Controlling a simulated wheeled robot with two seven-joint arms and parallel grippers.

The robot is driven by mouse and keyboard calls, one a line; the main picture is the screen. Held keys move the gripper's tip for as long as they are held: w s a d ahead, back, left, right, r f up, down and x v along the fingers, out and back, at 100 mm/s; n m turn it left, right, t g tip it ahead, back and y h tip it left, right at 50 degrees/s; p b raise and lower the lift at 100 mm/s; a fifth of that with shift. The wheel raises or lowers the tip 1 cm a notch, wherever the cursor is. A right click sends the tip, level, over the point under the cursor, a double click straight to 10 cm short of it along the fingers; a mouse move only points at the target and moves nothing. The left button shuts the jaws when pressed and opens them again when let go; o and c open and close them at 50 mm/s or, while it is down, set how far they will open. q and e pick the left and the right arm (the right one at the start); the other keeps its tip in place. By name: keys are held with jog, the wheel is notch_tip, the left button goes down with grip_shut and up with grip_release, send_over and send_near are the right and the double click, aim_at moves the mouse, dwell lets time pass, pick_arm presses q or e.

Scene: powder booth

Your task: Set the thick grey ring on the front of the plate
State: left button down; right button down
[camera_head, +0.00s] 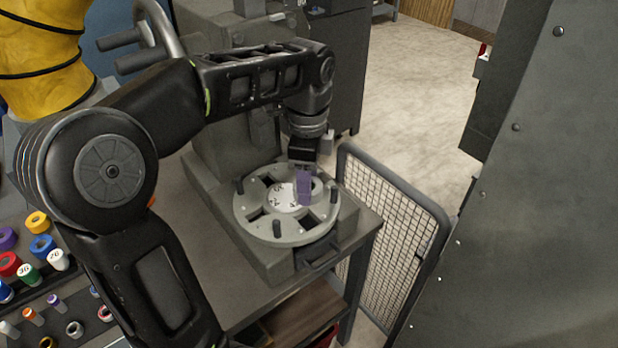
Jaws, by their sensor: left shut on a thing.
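The round grey plate (258,222) lies on a machine base, with dark slots, upright dark pegs and a white marked centre. My left gripper (305,180) reaches down over the plate's back right part. Those pieces hide much of the ring. I cannot tell whether the ring touches the plate. The front of the plate shows no ring. My right gripper is out of view.
A rack (60,289) with several coloured rings and rolls stands at the lower left. A wire mesh guard (385,225) stands right of the bench. A large grey panel (540,200) fills the right side. A dark handle (318,252) sticks out at the base's front.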

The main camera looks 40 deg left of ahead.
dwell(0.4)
pick_arm(q)
jog(key=shift+s+f+b, duration=0.1)
jog(key=shift+f+b, duration=0.75)
jog(key=shift+f, duration=1.95)
jog(key=shift+f+b, duration=0.65)
jog(key=shift+f, duration=0.25)
jog(key=shift+c, duration=2.4)
grip_release()
